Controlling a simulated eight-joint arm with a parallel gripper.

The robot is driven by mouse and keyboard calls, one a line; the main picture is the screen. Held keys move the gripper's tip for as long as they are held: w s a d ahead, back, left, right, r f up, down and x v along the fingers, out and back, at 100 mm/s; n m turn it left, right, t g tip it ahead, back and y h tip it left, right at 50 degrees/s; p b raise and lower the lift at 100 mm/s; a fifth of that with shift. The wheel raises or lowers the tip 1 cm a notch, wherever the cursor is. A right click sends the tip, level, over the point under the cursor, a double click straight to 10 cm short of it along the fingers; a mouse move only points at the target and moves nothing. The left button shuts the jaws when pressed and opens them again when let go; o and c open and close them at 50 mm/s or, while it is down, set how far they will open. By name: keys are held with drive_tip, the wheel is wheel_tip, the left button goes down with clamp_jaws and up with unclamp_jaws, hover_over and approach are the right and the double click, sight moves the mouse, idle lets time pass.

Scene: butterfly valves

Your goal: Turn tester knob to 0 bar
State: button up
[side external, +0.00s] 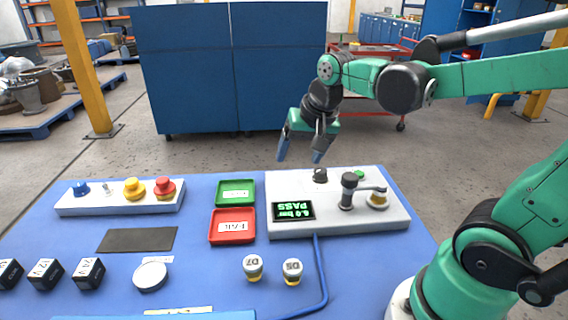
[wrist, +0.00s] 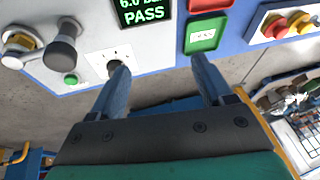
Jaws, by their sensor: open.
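The white tester box (side external: 285,229) stands on the blue table with its display (side external: 293,211) lit green; in the wrist view the display (wrist: 142,12) reads 6.0 bar, partly cut off, and PASS. The dark tester knob (side external: 320,176) sits at the box's back edge. In the wrist view the knob (wrist: 114,68) is partly hidden behind my left finger. My gripper (side external: 300,158) is open and empty, pointing down above and behind the knob, apart from it. It also shows in the wrist view (wrist: 160,66), with the knob by the left fingertip, not centred between the fingers.
A dark-capped lever clamp (side external: 348,190), a brass-coloured part (side external: 377,200) and a green button (side external: 359,174) are on the box's right side. A green tray (side external: 235,204) and red tray (side external: 232,240) lie left of it. A button panel (side external: 120,208) stands farther left.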

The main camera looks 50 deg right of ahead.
drive_tip(key=w+d+f+m+g, duration=0.2)
drive_tip(key=d+m, duration=0.3)
drive_tip(key=m, duration=0.1)
drive_tip(key=m+g, duration=0.2)
drive_tip(key=m, duration=0.5)
hover_over(321, 170)
wheel_tip(321, 170, down, 3)
drive_tip(key=shift+w+a+f+y, duration=0.1)
drive_tip(key=shift+a+f+y, duration=0.1)
drive_tip(key=shift+y, duration=0.1)
drive_tip(key=shift+d+f, duration=0.25)
drive_tip(key=shift+m, duration=0.3)
drive_tip(key=shift+f, duration=2.75)
clamp_jaws()
